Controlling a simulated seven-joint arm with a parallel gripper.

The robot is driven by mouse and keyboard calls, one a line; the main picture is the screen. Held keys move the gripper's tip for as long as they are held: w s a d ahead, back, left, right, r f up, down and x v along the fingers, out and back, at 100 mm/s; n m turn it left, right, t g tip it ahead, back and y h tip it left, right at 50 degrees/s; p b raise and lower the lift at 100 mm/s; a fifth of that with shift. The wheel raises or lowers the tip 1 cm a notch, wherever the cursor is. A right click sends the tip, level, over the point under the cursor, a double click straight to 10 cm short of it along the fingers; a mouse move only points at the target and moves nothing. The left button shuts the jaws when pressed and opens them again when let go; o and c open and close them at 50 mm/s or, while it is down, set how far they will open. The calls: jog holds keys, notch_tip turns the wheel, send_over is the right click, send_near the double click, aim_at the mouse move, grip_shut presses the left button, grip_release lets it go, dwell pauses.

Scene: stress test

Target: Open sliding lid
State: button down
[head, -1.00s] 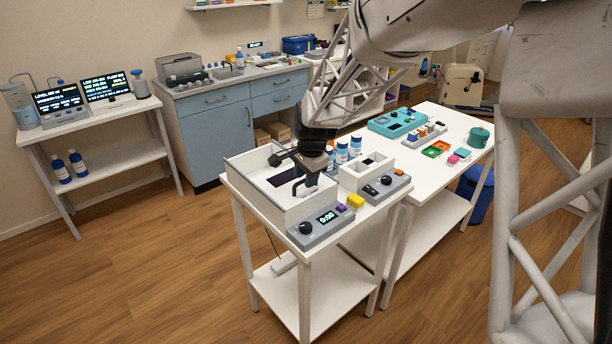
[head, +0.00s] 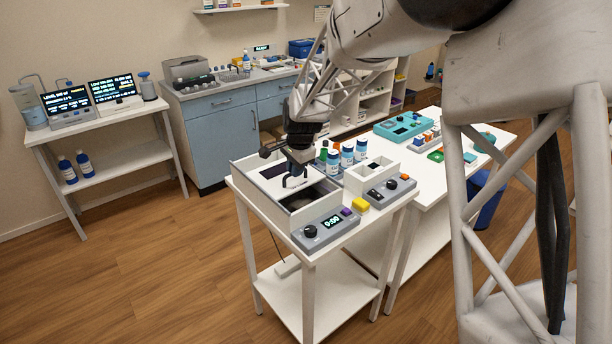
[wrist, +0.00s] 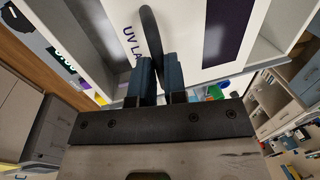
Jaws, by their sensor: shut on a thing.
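A white box (head: 262,212) with a grey control panel (head: 325,230) stands on the near end of the white table. Its white sliding lid (head: 270,181) has a dark window, and a dark opening shows in the box on the near side of the lid. In the wrist view the lid (wrist: 185,48) carries the letters "UV LA" and a black loop handle (wrist: 150,35). My gripper (head: 294,184) is over the lid. In the wrist view its blue fingers (wrist: 158,64) are shut on the handle; the fingers partly hide it.
Several blue-labelled bottles (head: 347,156) stand close behind my gripper. A teal device (head: 403,126) lies further along the table.

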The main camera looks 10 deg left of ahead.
send_over(281, 171)
jog(key=shift+s+d, duration=0.35)
jog(key=shift+s, duration=0.05)
jog(key=c, duration=1.2)
grip_release()
jog(key=shift+o, duration=0.2)
notch_tip(281, 171, up, 8)
jog(key=s+d, duration=0.1)
jog(key=shift+f, duration=0.15)
jog(key=shift+s, duration=0.1)
